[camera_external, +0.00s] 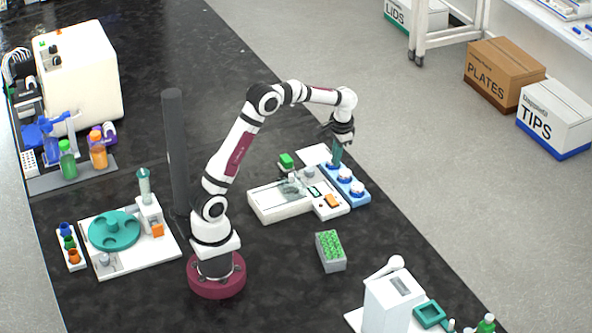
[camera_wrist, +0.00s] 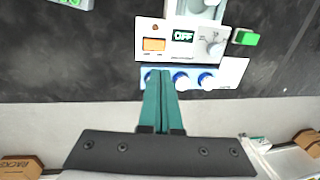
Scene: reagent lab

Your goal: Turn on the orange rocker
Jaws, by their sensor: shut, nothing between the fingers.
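The orange rocker (camera_external: 333,201) is on the front panel of a white bench device (camera_external: 283,205). In the wrist view the orange rocker (camera_wrist: 153,44) sits left of a small dark display (camera_wrist: 183,36) reading OFF and a grey knob (camera_wrist: 213,46). My gripper (camera_external: 336,162) has teal fingers pressed together with nothing between them. It is above the blue rack beside the device, apart from the rocker. In the wrist view my gripper (camera_wrist: 160,74) shows its tips just below the rocker in the picture, overlapping the blue rack.
The blue rack (camera_external: 358,200) with several white-and-blue vessels adjoins the panel. A green block (camera_external: 286,160) sits behind the device. A grey rack of green tubes (camera_external: 330,252) stands in front. Another orange switch (camera_external: 157,230) is on the left centrifuge-like unit.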

